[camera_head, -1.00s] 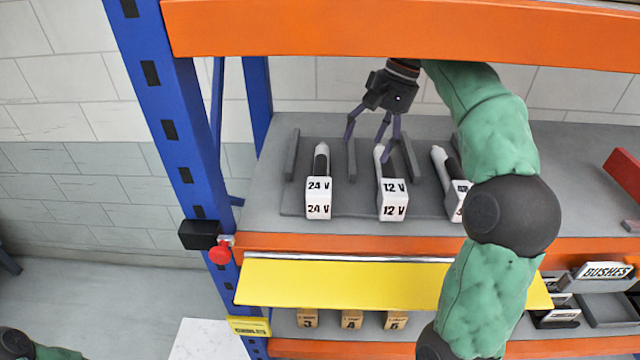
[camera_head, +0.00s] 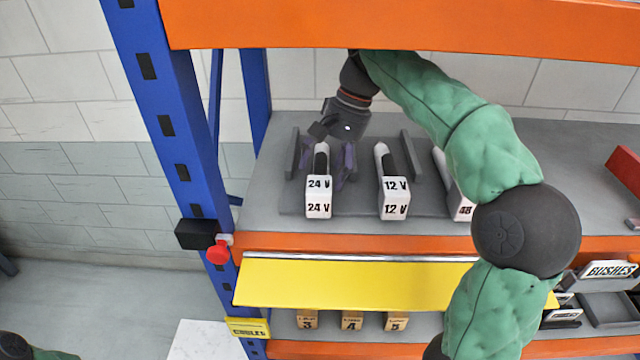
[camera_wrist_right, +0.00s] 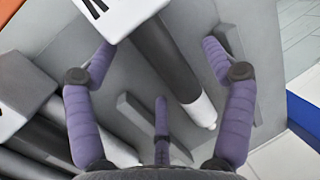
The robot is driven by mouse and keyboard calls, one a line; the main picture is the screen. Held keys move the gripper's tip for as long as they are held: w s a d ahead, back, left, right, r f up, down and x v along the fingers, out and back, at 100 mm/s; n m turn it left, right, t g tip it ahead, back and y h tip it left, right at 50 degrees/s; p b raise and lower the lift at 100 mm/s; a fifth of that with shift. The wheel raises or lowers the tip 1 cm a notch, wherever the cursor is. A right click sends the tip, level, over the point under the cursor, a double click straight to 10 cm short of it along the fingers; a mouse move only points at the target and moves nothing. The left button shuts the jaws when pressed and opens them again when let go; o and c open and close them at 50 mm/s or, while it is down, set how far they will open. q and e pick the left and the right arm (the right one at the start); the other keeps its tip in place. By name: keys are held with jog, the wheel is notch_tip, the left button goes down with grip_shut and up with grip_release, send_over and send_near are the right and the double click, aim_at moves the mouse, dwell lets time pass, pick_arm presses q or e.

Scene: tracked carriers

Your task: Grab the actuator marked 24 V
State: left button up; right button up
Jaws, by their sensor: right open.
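The actuator marked 24 V (camera_head: 318,197) lies on a grey tray on the rack shelf, its white labelled block toward me and its dark rod with a white tip pointing back. My right gripper (camera_head: 330,165) is over the rod, its purple fingers on both sides of it. In the right wrist view the open fingers (camera_wrist_right: 165,75) straddle the dark rod (camera_wrist_right: 165,55), with gaps visible between them and it. The actuator marked 12 V (camera_head: 394,198) lies to the right. The one marked 48 (camera_head: 464,208) is partly hidden by my arm. My left gripper is not visible.
Grey divider bars (camera_head: 412,155) stand between the slots. An orange beam (camera_head: 400,35) crosses above the shelf, with a blue upright (camera_head: 165,130) at left. A yellow panel (camera_head: 350,283) hangs below the shelf edge. A red button (camera_head: 217,252) is on the upright.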

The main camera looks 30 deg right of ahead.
jog(key=shift+w+f, duration=0.1)
grip_shut()
dwell(0.7)
jog(key=shift+r+p, duration=0.5)
jog(key=shift+p, duration=0.15)
jog(key=shift+r, duration=0.1)
jog(key=shift+r+p, duration=0.2)
jog(key=shift+p, duration=0.1)
jog(key=shift+r, duration=0.1)
